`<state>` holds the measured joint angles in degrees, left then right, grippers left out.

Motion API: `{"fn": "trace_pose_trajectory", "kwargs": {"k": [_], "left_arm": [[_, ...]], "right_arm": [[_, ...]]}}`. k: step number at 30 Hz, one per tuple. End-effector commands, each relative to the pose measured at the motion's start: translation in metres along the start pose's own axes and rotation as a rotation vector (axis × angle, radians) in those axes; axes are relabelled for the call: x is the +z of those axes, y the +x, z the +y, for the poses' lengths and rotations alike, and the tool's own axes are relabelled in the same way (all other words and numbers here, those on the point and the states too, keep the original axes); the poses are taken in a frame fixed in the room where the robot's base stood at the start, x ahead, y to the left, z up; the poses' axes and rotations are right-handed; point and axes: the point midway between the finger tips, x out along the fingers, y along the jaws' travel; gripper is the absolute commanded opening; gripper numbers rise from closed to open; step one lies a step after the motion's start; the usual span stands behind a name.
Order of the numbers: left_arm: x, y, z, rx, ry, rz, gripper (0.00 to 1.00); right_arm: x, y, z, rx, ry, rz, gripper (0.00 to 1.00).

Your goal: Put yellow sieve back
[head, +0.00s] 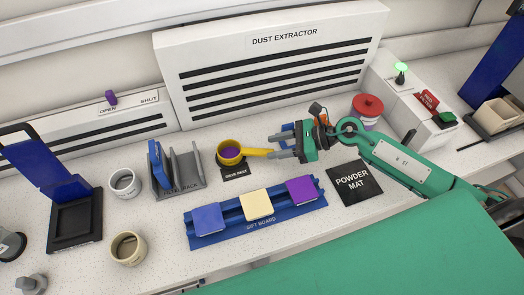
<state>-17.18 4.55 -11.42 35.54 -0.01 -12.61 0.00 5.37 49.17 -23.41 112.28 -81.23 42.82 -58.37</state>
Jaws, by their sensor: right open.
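The yellow sieve (221,159) has a round bowl, purple inside, and sits at the black plate lettered SIEVE REST (236,171). Its handle points right toward my right gripper (273,146). The right gripper is open, with its fingers pointing left around the end of the handle; I cannot tell whether they touch it. Whether the bowl is fully seated on the rest is hard to see. My left gripper is not in view.
The filter rack (187,183) with a blue panel stands left of the sieve. The sift board (235,222) carries blue, cream and purple blocks in front. The black powder mat (355,184) lies bare at right. A red-lidded jar (367,105) stands behind my right arm.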

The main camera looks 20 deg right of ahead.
Motion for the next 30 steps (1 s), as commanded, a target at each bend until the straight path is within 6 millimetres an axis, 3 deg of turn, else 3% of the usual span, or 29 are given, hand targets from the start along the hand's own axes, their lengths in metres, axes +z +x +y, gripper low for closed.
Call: {"fn": "trace_pose_trajectory", "kwargs": {"k": [6, 11, 30], "left_arm": [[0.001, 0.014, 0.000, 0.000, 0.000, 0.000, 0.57], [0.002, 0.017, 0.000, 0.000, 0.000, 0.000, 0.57], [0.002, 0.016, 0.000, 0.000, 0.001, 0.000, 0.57]], "right_arm": [[-0.003, -0.033, 0.000, 0.000, 0.001, 0.003, 0.41], [-0.002, -0.047, 0.000, 0.001, 0.000, 0.003, 0.41], [0.001, -0.051, 0.000, 0.001, 0.000, 0.000, 0.41]]}}
